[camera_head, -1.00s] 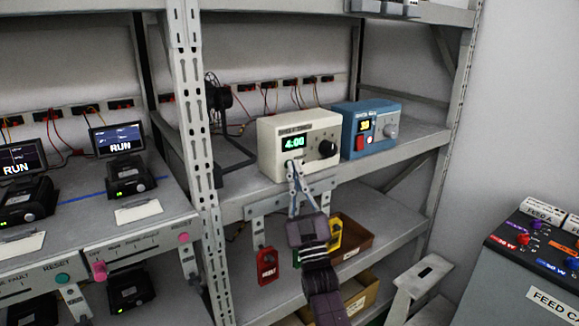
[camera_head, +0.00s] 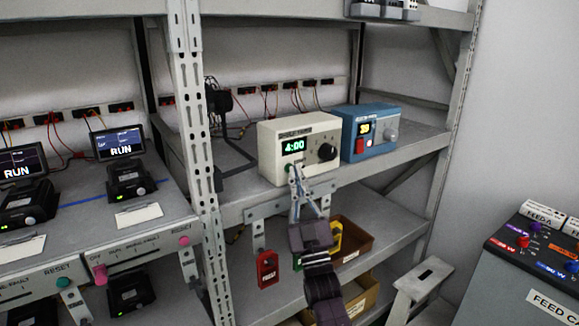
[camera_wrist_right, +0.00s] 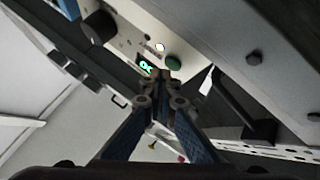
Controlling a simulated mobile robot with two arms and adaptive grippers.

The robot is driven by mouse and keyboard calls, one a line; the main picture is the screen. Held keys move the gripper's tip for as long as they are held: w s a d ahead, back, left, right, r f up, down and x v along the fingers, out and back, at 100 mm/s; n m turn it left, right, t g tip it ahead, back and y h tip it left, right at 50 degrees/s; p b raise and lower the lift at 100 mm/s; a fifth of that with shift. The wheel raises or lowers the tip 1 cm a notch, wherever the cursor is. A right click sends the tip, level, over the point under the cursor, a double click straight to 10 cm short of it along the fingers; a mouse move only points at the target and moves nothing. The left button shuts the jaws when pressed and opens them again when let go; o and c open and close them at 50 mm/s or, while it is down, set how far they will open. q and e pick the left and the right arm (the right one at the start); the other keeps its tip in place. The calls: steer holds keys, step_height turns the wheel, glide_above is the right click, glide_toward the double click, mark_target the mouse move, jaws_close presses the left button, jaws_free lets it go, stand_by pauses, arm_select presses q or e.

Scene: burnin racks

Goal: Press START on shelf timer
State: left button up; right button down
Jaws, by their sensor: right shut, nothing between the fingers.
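I cannot tell whether the tips touch the face. My left gripper is not in view.
A blue device (camera_head: 372,150) with a red switch stands right of the timer. A perforated rack post (camera_head: 190,130) stands left. Colored tags, including a red one (camera_head: 267,270), hang below the shelf edge. A feed cabinet (camera_head: 515,265) is at lower right.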

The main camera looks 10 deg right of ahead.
steer(key=shift+s, duration=0.25)
steer(key=s+p, duration=0.1)
steer(key=s+d+p, duration=0.1)
steer(key=s, duration=0.1)
steer(key=s+p, duration=0.1)
steer(key=shift+s+d, duration=0.35)
steer(key=shift+d, duration=0.05)
stand_by(0.5)
